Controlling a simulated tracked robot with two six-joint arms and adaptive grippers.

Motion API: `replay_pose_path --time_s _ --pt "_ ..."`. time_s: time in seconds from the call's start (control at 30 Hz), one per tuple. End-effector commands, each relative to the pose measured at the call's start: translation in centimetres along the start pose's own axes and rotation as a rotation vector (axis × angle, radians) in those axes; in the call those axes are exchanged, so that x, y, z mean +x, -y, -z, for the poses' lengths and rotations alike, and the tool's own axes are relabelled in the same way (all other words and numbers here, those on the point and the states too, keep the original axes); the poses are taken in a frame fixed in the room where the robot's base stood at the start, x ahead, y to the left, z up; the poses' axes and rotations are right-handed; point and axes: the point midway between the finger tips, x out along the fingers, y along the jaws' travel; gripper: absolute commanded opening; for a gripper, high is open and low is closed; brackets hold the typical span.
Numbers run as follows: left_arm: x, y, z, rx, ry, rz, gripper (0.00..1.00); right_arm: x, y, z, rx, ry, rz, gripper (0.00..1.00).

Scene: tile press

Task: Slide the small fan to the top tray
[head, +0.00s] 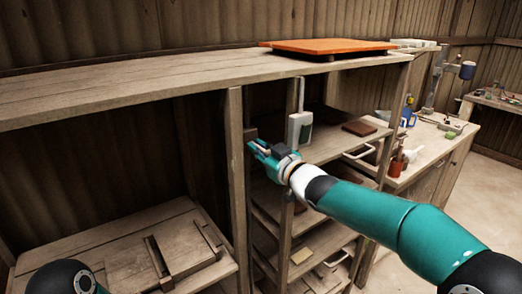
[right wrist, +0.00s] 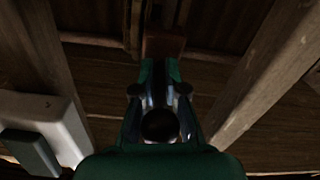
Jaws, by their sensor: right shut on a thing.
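An orange tray (head: 330,46), flat and low, lies on the top board of the shelf unit. My right gripper (head: 258,149) is in front of the shelf unit, below the top board and beside an upright post. Its fingers are shut on a small dark brown thing (right wrist: 163,46) at their tips; a dark brown block (head: 250,133) shows there in the head view. I cannot tell whether it is the small fan, and I cannot pick out a fan elsewhere. My left gripper is outside the view.
A white box-shaped device (head: 300,129) is on a post just right of my right gripper. The top board (head: 130,87) is clear left of the tray. Shelves with drawers stand below; a workbench (head: 430,145) with bottles stands at right.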

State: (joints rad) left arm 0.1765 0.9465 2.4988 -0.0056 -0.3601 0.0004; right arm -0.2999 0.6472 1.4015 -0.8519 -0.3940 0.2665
Motion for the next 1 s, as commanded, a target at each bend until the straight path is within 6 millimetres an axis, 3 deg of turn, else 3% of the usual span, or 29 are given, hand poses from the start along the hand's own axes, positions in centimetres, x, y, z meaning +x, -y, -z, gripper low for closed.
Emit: replay_pose_path --time_s 0.03,0.1,0.53,0.57,0.7,1.0 --pt "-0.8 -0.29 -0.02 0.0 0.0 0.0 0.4 -0.04 -0.39 1.06 0.0 -0.005 -0.004 0.0" --pt "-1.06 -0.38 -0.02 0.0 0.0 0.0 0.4 -0.03 -0.43 1.33 0.001 -0.004 -0.003 0.0" --pt "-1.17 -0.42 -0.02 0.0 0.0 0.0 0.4 -0.06 -0.5 1.8 0.0 -0.011 -0.004 0.0" --pt "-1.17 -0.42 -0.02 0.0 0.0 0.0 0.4 -0.06 -0.5 1.82 0.0 -0.011 -0.004 0.12" --pt "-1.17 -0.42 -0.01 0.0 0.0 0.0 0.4 -0.05 -0.46 1.73 0.0 -0.009 -0.003 0.36" --pt "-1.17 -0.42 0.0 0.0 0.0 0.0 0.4 -0.03 -0.28 1.35 0.001 -0.002 0.0 0.36"
